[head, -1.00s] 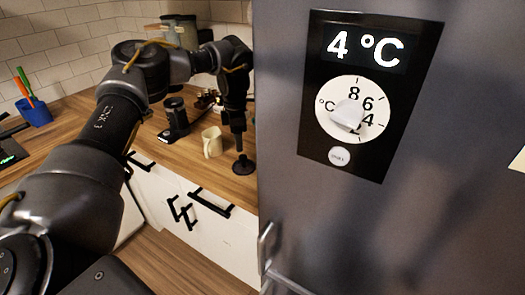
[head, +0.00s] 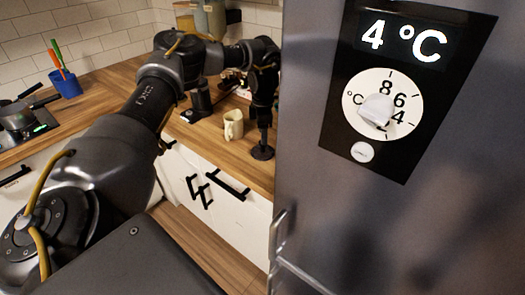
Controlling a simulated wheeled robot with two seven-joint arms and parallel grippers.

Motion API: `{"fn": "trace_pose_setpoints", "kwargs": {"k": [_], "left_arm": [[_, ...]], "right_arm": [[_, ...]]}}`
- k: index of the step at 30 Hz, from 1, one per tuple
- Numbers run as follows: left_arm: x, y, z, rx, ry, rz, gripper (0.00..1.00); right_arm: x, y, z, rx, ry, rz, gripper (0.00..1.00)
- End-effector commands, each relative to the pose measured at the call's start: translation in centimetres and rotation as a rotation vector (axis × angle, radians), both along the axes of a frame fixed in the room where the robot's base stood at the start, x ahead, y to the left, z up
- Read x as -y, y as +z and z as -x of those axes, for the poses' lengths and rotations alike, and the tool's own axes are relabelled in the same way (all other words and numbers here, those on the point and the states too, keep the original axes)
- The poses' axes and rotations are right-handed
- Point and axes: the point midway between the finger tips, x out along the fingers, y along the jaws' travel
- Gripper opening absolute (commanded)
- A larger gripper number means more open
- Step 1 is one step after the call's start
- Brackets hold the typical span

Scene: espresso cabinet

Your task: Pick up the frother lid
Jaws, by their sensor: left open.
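The frother lid appears to be the black round disc (head: 262,153) on the wooden counter near its front edge, close to the fridge. My left gripper (head: 264,135) points down just above it. The gripper is open. Its dark fingers blend with the dark upright part over the disc, so I cannot tell whether they touch it. The black frother (head: 198,98) stands farther back and to the left. My right gripper is out of view.
A cream mug (head: 233,124) stands just left of my left gripper. The grey fridge (head: 310,215) rises close on the right. A blue utensil cup (head: 66,84) and a hob with a pan (head: 18,116) are at the far left.

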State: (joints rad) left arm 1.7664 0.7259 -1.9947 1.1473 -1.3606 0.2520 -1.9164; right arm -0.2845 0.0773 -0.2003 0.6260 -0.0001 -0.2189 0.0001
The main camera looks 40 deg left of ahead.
Motion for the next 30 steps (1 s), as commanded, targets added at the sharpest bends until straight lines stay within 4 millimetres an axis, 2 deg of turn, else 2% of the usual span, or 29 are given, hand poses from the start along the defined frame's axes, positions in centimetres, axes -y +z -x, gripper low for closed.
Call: {"fn": "trace_pose_setpoints", "kwargs": {"k": [6,11,20,30], "left_arm": [[-0.1,-2.4,0.2,-0.006,0.000,-0.001,0.52],[-0.1,-4.6,0.2,-0.005,-0.001,-0.001,0.52],[-0.1,-5.1,0.1,-0.001,0.000,0.000,0.52],[-0.2,-5.1,0.1,-0.001,0.000,0.000,0.07]], "right_arm": [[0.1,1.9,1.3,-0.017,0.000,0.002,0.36],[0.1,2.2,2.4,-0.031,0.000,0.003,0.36],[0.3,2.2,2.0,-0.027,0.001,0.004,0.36],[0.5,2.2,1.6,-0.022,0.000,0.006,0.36]]}}
